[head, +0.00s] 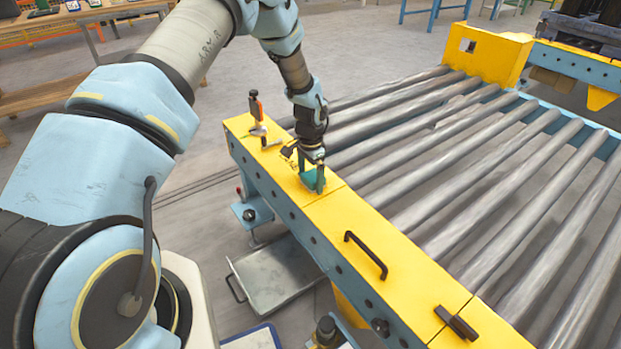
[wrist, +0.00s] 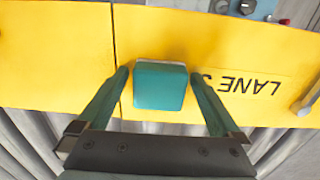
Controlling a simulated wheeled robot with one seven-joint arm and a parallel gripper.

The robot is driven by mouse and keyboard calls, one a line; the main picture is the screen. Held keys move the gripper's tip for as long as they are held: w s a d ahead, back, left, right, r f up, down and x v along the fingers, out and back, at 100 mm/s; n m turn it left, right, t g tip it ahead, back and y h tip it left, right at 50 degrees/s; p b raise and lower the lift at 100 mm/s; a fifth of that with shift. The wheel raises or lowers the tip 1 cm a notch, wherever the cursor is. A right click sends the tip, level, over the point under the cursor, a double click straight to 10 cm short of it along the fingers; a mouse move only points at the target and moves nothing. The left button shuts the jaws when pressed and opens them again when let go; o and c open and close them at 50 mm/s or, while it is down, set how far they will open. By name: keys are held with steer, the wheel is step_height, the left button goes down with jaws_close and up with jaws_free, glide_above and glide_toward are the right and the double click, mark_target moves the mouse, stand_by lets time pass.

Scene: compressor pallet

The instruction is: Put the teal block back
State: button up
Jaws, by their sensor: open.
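The teal block (wrist: 160,86) sits on the yellow top of the conveyor's side rail (wrist: 60,60). In the wrist view it lies between the tips of my two fingers, with a narrow gap showing on each side. My gripper (wrist: 160,82) is open and points down over the block. In the head view my gripper (head: 312,180) is low over the yellow rail, and the block (head: 309,182) is partly hidden by the fingers. A pale edge shows along the block's far side.
An orange-handled clamp (head: 257,112) stands on the rail beside my gripper. A black handle (head: 366,254) and a dark latch (head: 456,322) sit nearer along the rail. Grey rollers (head: 470,165) run to the right. A metal tray (head: 275,275) is below the rail. "LANE" lettering (wrist: 250,84) marks the rail.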

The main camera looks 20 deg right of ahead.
mark_target(310, 177)
step_height(310, 177, up, 12)
stand_by(0.4)
steer(key=a+r+n, duration=0.3)
steer(key=a+r, duration=0.2)
steer(key=a, duration=0.4)
steer(key=a+r+n, duration=0.3)
steer(key=a+r, duration=0.2)
steer(key=a, duration=0.5)
steer(key=s+a+r+n, duration=0.2)
steer(key=s+a+n, duration=0.2)
steer(key=a, duration=0.4)
steer(key=s+a+r+n+t, duration=0.1)
steer(key=s+a+r+n, duration=0.1)
steer(key=s+a+n, duration=0.2)
steer(key=s+a, duration=0.2)
steer(key=a, duration=0.2)
steer(key=shift+s+a+r+n+t, duration=0.3)
steer(key=shift+s+a+r, duration=0.1)
